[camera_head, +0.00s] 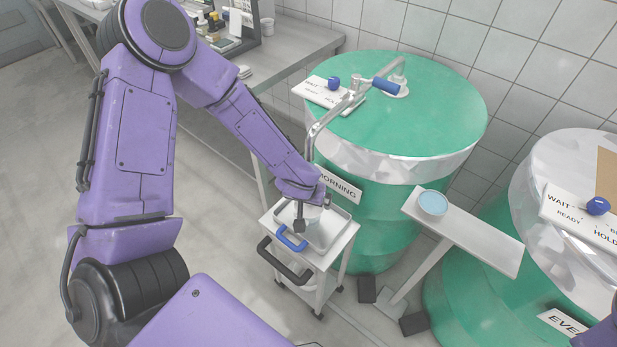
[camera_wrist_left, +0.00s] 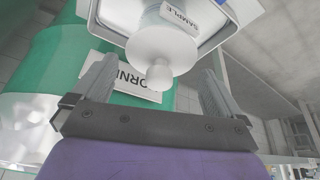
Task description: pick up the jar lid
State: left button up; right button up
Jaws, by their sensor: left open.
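My left gripper (camera_wrist_left: 160,70) is open, with one finger on each side of the knob in the left wrist view. I cannot tell whether the fingers touch it. In the head view my left gripper (camera_head: 306,222) points down over the steel tray (camera_head: 338,229) on the small cart. The jar there is mostly hidden by the gripper. My right gripper is not in view.
A green drum (camera_head: 420,110) with a metal pipe (camera_head: 335,112) stands right behind the cart (camera_head: 322,282). A white stand (camera_head: 480,240) holds a blue-topped dish (camera_head: 433,202). Another green drum (camera_head: 470,300) is at right.

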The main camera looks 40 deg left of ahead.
pick_arm(q)
jog(key=shift+x, duration=0.9)
jog(key=shift+r, duration=0.25)
jog(key=shift+c, duration=0.3)
jog(key=c, duration=0.7)
jog(key=shift+r, duration=0.1)
